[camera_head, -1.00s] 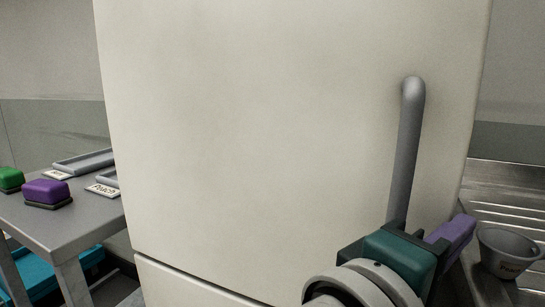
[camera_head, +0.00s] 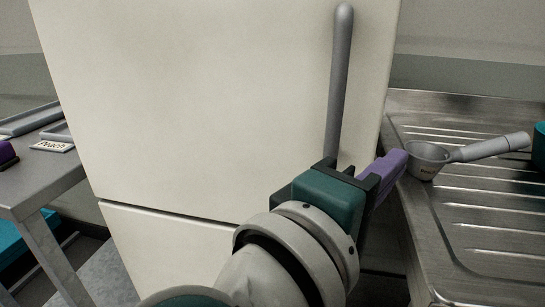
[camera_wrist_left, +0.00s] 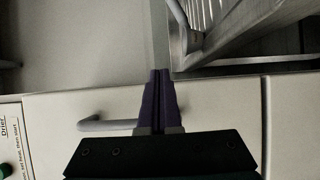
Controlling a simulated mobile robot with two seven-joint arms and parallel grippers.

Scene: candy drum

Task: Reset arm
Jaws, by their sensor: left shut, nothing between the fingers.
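My left gripper (camera_head: 390,168) is in front of the lower right part of a white cabinet door (camera_head: 200,100), by the lower end of its grey vertical handle (camera_head: 340,80). Its purple fingers are shut with nothing between them, as the left wrist view (camera_wrist_left: 159,100) also shows. The left wrist view shows a grey handle (camera_wrist_left: 100,124) on a white front to the left of the fingers; whether they touch anything is unclear. My right gripper is not in view.
A ribbed metal counter (camera_head: 480,230) stands at the right, with a grey scoop (camera_head: 428,158) on it. A teal object (camera_head: 540,146) is cut off at the right edge. A grey table (camera_head: 45,185) with trays, a "Peach" label (camera_head: 52,146) and a purple-topped block (camera_head: 6,153) stands left.

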